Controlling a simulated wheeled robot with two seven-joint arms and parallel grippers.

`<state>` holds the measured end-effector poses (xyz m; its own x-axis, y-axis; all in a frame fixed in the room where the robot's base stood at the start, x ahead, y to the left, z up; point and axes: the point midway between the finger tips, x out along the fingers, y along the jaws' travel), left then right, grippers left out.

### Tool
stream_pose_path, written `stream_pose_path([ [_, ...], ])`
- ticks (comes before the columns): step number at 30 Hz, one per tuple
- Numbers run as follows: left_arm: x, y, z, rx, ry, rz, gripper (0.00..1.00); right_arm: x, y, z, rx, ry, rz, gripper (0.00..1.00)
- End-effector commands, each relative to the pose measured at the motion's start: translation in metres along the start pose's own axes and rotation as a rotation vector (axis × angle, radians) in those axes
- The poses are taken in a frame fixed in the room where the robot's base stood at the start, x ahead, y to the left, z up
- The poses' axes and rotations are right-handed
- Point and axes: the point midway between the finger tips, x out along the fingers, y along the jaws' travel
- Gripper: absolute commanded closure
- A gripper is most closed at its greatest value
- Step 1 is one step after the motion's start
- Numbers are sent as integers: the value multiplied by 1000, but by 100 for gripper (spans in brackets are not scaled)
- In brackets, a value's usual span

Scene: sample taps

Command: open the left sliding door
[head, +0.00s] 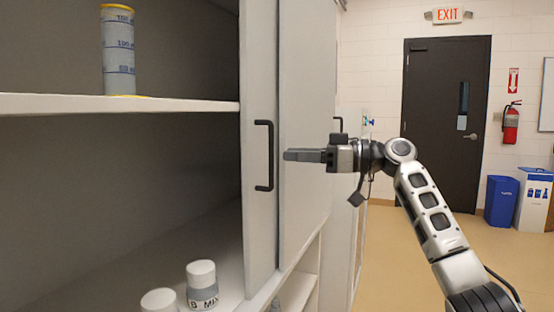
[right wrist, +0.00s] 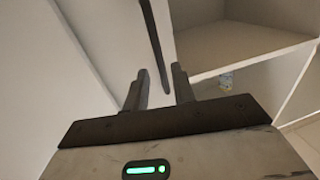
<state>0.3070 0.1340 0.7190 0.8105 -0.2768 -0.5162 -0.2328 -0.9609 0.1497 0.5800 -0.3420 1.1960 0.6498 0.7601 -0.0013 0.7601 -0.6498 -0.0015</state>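A light grey sliding door panel (head: 259,225) stands upright on the cabinet front, with a black vertical bar handle (head: 271,155). The cabinet space left of this panel is uncovered. A second pale panel (head: 306,110) shows to its right. My right gripper (head: 288,155) points left at the handle's mid height, its tips just right of it. In the right wrist view the two fingers (right wrist: 159,82) are apart with nothing between them that I can tell is held. The dark handle bar (right wrist: 155,45) shows beyond the fingertips; contact cannot be told. My left gripper is not in view.
A container (head: 118,55) stands on the upper shelf (head: 120,104). Two white-capped containers (head: 202,285) (head: 159,300) stand lower in the cabinet. A dark door (head: 446,110), an extinguisher (head: 510,124) and bins (head: 502,201) are far right. The floor there is clear.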

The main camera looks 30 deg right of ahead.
Motion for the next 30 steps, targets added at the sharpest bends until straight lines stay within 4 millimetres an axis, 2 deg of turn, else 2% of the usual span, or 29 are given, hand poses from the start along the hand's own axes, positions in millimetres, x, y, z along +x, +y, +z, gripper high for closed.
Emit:
stream_pose_path([
  [1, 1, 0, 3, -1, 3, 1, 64, -14, 1, 3, -1, -1, 3, 74],
  [6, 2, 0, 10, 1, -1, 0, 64, -55, 0, 2, -1, 0, 3, 74],
  [12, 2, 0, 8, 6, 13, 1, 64, -88, 0, 1, 1, -1, 1, 74],
  [18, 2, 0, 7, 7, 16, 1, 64, -102, 0, 1, 0, -2, 0, 74],
  [30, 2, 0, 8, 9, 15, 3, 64, -102, 0, 0, 0, -1, 0, 74],
])
